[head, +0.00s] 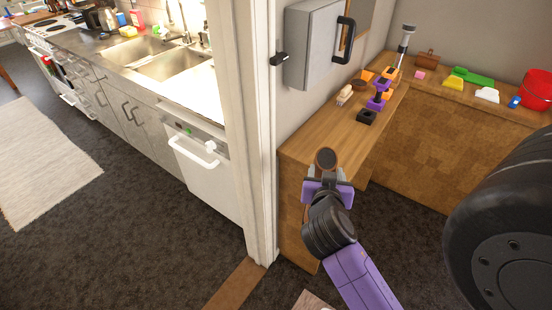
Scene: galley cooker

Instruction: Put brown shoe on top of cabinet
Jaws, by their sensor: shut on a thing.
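My gripper (325,181), with purple parts, is at the centre right in the head view. It is shut on the brown shoe (326,158), which stands up from the jaws with a rounded brown end on top. The jaws hide its lower part. The shoe shows in front of the wooden unit's near end; I cannot tell the gap between them. A grey cabinet (311,45) with a black handle hangs on the wall above, beyond the gripper. A low L-shaped wooden unit (310,146) runs below it; I cannot tell which one is the task's cabinet.
Several small items, including a black block (366,117) and a brush (343,95), crowd the wooden top's middle. A red bucket (537,90) stands at its right. The near end of the top is bare. A white door frame (248,130) stands left of the unit.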

